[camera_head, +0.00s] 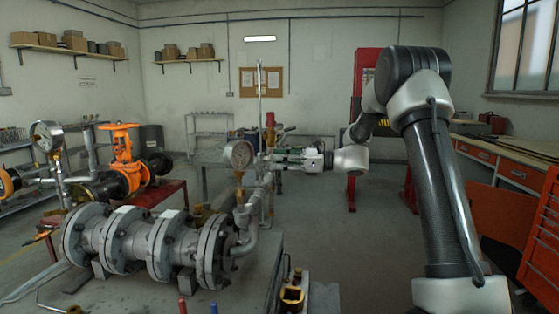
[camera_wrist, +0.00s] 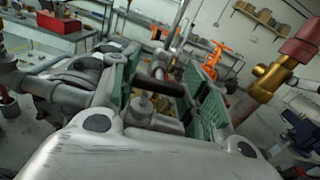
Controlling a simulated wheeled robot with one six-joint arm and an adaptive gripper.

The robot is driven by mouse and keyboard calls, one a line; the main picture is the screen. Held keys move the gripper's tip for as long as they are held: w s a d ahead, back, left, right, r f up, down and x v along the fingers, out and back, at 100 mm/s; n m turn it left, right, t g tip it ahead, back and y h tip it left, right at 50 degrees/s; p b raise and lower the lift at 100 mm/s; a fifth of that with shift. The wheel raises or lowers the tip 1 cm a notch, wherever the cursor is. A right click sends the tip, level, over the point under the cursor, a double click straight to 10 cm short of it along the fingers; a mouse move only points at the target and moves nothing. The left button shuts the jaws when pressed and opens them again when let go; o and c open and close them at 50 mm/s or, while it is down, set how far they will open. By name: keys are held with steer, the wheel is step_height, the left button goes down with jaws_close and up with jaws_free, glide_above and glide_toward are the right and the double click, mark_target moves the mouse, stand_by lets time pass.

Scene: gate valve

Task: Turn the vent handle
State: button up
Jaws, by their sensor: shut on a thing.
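The vent handle (camera_wrist: 160,85) shows in the wrist view as a dark bar across the space between my green finger pads, above a grey stem with a nut (camera_wrist: 143,108). My gripper (camera_wrist: 165,88) is shut on it, one pad on each side. In the head view my gripper (camera_head: 277,157) reaches in from the right to the upright pipework beside the pressure gauge (camera_head: 238,154). The handle itself is too small and covered to make out there.
A red-capped brass fitting (camera_wrist: 268,80) stands close right of my gripper in the wrist view. The flanged grey pipe assembly (camera_head: 145,242) fills the bench at the lower left. An orange valve (camera_head: 120,145) stands behind it. Open floor (camera_head: 360,235) lies right of the bench.

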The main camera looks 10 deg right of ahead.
steer(key=n, duration=0.7)
steer(key=shift+s+f+n, duration=0.1)
steer(key=shift+n, duration=0.3)
steer(key=n, duration=0.4)
steer(key=shift+f+n, duration=0.1)
steer(key=shift+n, duration=1.8)
steer(key=o, duration=1)
steer(key=shift+o, duration=0.2)
